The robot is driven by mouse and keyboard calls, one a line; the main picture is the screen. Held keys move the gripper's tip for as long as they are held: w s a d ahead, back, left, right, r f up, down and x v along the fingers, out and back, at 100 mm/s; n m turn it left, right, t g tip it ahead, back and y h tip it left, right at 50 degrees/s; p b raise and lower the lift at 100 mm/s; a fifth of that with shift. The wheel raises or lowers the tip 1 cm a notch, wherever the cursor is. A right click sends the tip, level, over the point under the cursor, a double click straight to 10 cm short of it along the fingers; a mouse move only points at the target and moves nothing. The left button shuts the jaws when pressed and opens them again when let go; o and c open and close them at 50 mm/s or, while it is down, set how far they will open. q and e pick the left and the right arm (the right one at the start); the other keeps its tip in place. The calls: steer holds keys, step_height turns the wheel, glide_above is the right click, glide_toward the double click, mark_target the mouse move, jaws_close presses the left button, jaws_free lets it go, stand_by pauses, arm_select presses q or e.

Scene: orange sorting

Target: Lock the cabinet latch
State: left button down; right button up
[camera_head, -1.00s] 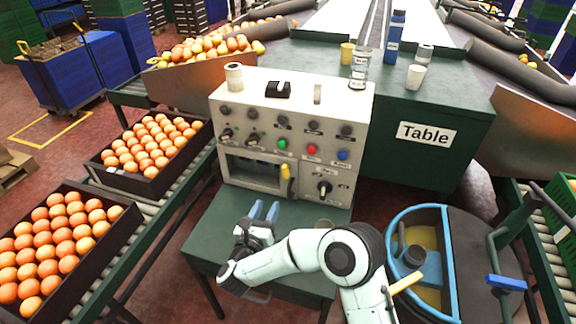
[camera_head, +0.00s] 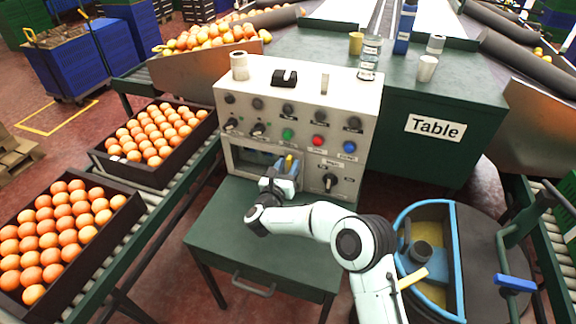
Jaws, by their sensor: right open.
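The cabinet (camera_head: 222,110) is a cream control box with knobs, buttons and a recessed window low on its front. Its yellow latch (camera_head: 289,162) stands roughly upright at the right side of that window. My right gripper (camera_head: 286,167) is open, its blue fingertips up at the latch. The yellow piece shows between or just behind the fingers; I cannot tell whether they touch it. The gripper hides the latch's lower part and part of the window. My left gripper is out of view.
The cabinet stands on a small green table (camera_head: 240,235) with clear room in front. A black rotary knob (camera_head: 330,182) sits right of the latch. Crates of oranges (camera_head: 125,218) line the conveyor at left. A blue-rimmed round bin (camera_head: 400,215) stands at right.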

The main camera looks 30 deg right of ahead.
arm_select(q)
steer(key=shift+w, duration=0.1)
arm_select(e)
steer(key=shift+w+d, duration=0.35)
jaws_close()
